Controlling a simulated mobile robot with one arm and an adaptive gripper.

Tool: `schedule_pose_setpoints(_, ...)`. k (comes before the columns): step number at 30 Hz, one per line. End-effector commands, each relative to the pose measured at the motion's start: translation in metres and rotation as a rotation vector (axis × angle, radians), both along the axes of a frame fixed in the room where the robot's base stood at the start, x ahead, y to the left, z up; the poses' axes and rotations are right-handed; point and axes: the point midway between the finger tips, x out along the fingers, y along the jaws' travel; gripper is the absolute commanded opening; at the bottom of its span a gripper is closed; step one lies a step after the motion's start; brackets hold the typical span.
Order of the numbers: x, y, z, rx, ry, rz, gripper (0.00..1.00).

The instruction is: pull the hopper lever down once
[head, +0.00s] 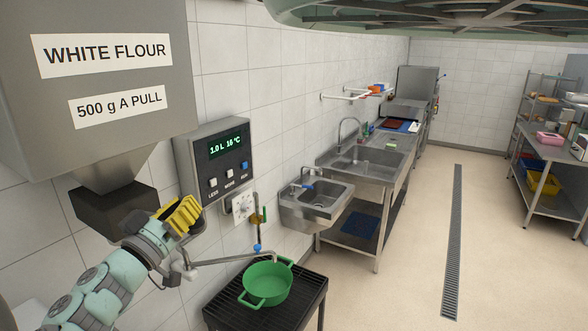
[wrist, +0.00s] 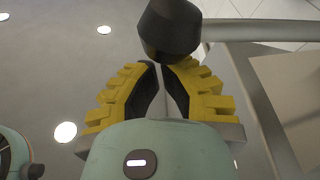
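The hopper (head: 95,90) is a large grey box at the upper left of the head view, labelled "WHITE FLOUR" and "500 g A PULL". A dark box-like outlet part (head: 115,208) sits under its funnel. My gripper (head: 187,213), with yellow ribbed fingers, is below and to the right of the hopper, in front of the wall. In the wrist view, a dark rounded knob (wrist: 169,27), apparently the lever's end, is right at the fingertips (wrist: 160,66). The fingers come close together with only a narrow gap; nothing clearly shows between them. Contact with the knob is unclear. The lever's arm cannot be made out in the head view.
A control panel (head: 217,160) reading "1.0 L 16 °C" is on the wall right of my gripper. A green pot (head: 266,287) stands on a black slatted stand (head: 225,314) beneath a spout (head: 225,261).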

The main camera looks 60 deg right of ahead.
Motion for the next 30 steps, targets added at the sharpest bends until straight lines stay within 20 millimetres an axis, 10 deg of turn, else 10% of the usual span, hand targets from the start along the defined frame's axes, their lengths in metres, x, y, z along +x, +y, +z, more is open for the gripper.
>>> schedule_pose_setpoints(30,-0.015,-0.001,-0.134,0.032,-0.386,0.0,0.0)
